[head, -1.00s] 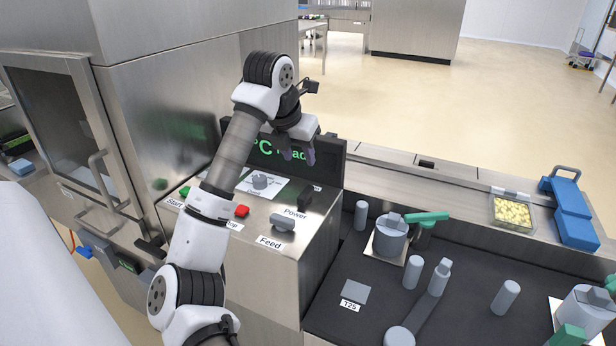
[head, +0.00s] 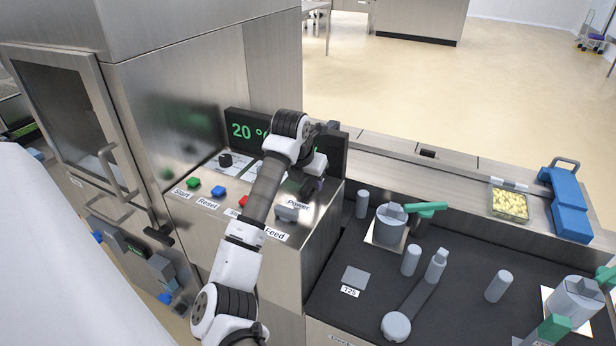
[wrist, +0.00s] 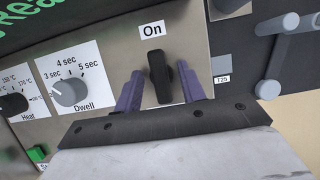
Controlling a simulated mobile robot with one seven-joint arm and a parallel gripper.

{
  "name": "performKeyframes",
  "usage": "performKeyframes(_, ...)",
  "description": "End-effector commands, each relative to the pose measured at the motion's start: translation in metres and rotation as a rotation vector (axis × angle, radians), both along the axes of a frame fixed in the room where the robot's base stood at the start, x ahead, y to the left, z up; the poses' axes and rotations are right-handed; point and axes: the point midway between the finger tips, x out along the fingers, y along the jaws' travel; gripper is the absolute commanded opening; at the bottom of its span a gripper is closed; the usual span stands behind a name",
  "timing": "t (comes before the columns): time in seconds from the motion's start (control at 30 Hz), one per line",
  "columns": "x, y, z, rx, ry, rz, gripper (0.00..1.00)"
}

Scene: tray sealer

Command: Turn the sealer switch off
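The black sealer switch (wrist: 160,80) stands on the steel panel in the wrist view, below an "On" label (wrist: 152,29). Its lever appears upright, with its top toward that label. My gripper (wrist: 159,68) is open, with one purple finger on each side of the lever. Small gaps seem to show between the fingers and the lever; contact cannot be told. In the head view my gripper (head: 315,184) is over the right end of the panel, by the "Power" label (head: 299,205), and mostly hides the switch.
The Dwell knob (wrist: 70,92) and Heat knob (wrist: 13,103) are left of the switch. Start (head: 193,182), Reset (head: 218,191) and a red button (head: 244,201) line the panel, with the Feed knob (head: 287,213) nearby. A display (head: 241,130) stands behind. A dark worktop lies right.

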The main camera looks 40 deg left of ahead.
Motion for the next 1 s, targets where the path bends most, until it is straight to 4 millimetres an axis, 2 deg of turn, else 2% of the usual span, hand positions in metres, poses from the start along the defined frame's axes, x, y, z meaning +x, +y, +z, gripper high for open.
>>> performKeyframes(0.27,0.0007,0.0002,-0.0018,0.000,0.000,-0.001,0.40)
performKeyframes(0.5,0.0005,0.0002,-0.0014,0.002,-0.001,-0.001,0.10)
performKeyframes(0.6,0.0006,0.0001,-0.0014,0.001,-0.001,-0.001,0.00)
performKeyframes(1.0,0.0001,0.0015,-0.0026,0.004,0.000,-0.071,0.00)
